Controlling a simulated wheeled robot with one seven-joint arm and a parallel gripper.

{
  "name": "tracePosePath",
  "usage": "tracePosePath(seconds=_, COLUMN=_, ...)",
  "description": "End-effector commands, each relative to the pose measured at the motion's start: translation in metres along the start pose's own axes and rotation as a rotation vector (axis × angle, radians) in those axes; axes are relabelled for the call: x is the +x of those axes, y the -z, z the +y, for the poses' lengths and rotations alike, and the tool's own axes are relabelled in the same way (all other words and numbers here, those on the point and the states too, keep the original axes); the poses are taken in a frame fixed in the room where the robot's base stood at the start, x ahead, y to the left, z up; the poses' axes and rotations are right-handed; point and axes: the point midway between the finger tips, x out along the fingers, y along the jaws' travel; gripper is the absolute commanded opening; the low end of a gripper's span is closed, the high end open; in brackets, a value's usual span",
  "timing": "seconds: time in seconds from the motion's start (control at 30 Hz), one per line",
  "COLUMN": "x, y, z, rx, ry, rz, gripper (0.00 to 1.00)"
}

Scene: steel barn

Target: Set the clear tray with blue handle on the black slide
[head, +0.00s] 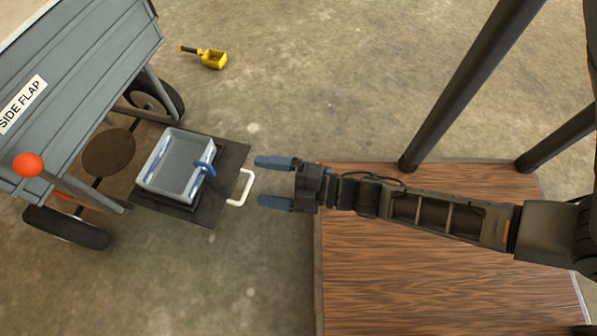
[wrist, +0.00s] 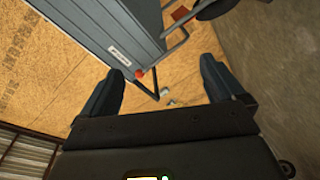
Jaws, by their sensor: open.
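The clear tray (head: 172,183) has pale, see-through walls and a blue handle (head: 205,164) on its right side. In the head view it sits upright on the black slide (head: 228,160), near its middle. The slide is a flat dark plate with a white loop handle (head: 242,188) at its right edge. My gripper (head: 258,182) is open and empty, just right of the white loop, apart from the tray. In the wrist view its two blue fingers stand apart with nothing between them (wrist: 162,68). I cannot make out the tray in the wrist view.
A grey-blue cart (head: 75,85) labelled "SIDE FLAP", with dark wheels and a red knob (head: 27,165), stands left; the slide sticks out from it. A yellow scoop (head: 213,59) lies on the concrete floor. A wooden platform (head: 400,290) lies under my arm. Floor below the slide is clear.

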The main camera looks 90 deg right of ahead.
Motion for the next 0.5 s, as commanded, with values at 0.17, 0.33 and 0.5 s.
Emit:
tracePosePath(seconds=0.17, x=-0.037, y=0.060, z=0.049, rx=0.393, ry=0.070, rz=-0.010, gripper=0.95)
tracePosePath(seconds=0.33, x=-0.064, y=0.107, z=0.093, rx=0.759, ry=0.168, rz=-0.051, gripper=0.95)
tracePosePath(seconds=0.5, x=-0.078, y=0.136, z=0.122, rx=0.992, ry=0.247, rz=-0.096, gripper=0.95)
